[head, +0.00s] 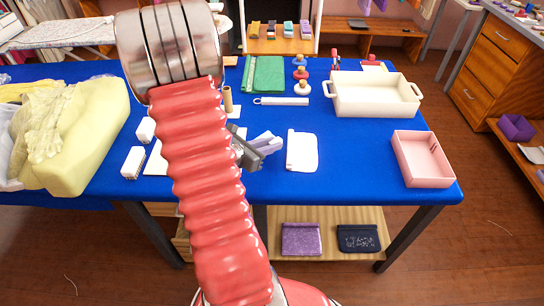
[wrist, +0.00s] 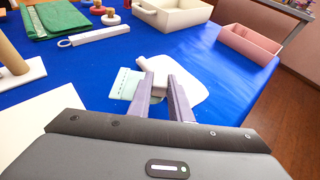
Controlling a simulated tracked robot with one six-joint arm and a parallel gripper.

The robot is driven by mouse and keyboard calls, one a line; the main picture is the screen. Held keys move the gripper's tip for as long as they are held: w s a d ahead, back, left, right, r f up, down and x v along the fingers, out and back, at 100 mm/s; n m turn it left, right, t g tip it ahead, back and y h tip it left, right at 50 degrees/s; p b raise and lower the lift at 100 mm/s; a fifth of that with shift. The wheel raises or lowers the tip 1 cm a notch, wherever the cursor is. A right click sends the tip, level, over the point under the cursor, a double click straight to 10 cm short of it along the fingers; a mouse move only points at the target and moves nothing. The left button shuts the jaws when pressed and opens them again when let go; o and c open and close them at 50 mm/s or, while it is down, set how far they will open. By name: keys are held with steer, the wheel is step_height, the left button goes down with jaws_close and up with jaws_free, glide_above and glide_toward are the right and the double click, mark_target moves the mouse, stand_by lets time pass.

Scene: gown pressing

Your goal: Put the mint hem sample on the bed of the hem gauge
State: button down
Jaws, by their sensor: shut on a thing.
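The mint hem sample (wrist: 125,83) is a small pale green piece with a lighter marked edge. It shows left of my left finger in the wrist view, and the finger hides part of it. My gripper (wrist: 161,77) has its lavender-grey fingers closed on it, low over the blue table. In the head view my gripper (head: 270,142) is left of a flat white plate with a raised left edge, which looks like the hem gauge (head: 304,152). It also shows just beyond my fingers in the wrist view (wrist: 190,80). I cannot tell whether sample and plate touch.
A cream tray (head: 375,108) and a pink box (head: 422,160) stand to the right. A white bar with a ring (head: 282,101), a green mat (head: 268,75) and several knobbed pieces lie behind. A yellow bundle (head: 85,125) is at left. Blue cloth right of the plate is clear.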

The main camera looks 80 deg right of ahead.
mark_target(269, 165)
steer(key=shift+f, duration=0.9)
steer(key=shift+f, duration=2.1)
steer(key=c, duration=1.6)
jaws_free()
steer(key=shift+w+a+r, duration=0.25)
steer(key=shift+a, duration=0.1)
steer(key=shift+v, duration=5.55)
